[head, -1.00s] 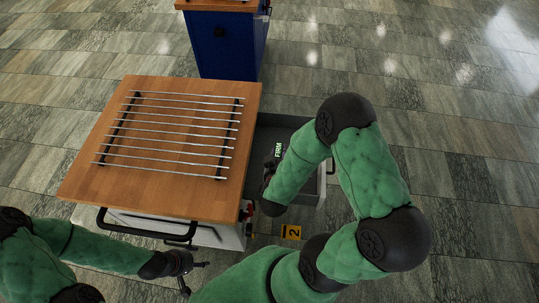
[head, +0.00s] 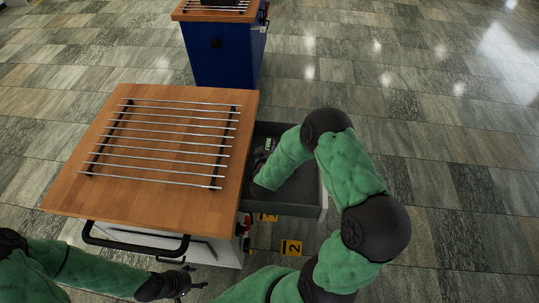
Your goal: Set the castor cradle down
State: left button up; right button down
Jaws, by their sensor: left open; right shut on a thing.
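My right gripper (head: 262,158) is low inside the open grey drawer at the right side of the wooden-topped cart. It is shut on a small dark thing with the lettering FIRM (head: 268,146), taken to be the castor cradle. My forearm and the cart top's edge hide most of it, so I cannot tell whether it touches the drawer floor. My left gripper (head: 186,283) is open and empty, in front of the cart below its black handle.
The grey drawer (head: 315,211) has bare floor to the right of my wrist. A rack of metal rods (head: 165,143) lies on the cart top (head: 75,200). A blue cabinet (head: 222,55) stands behind.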

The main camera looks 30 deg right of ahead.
jog(key=f, duration=0.1)
jog(key=f+b, duration=0.2)
jog(key=shift+w+d+f, duration=0.1)
jog(key=shift+w+f, duration=0.2)
jog(key=shift+r, duration=0.1)
jog(key=c, duration=1.3)
grip_release()
jog(key=shift+f, duration=0.3)
jog(key=shift+c, duration=0.2)
jog(key=o, duration=0.4)
jog(key=shift+s, duration=0.1)
jog(key=shift+r, duration=0.1)
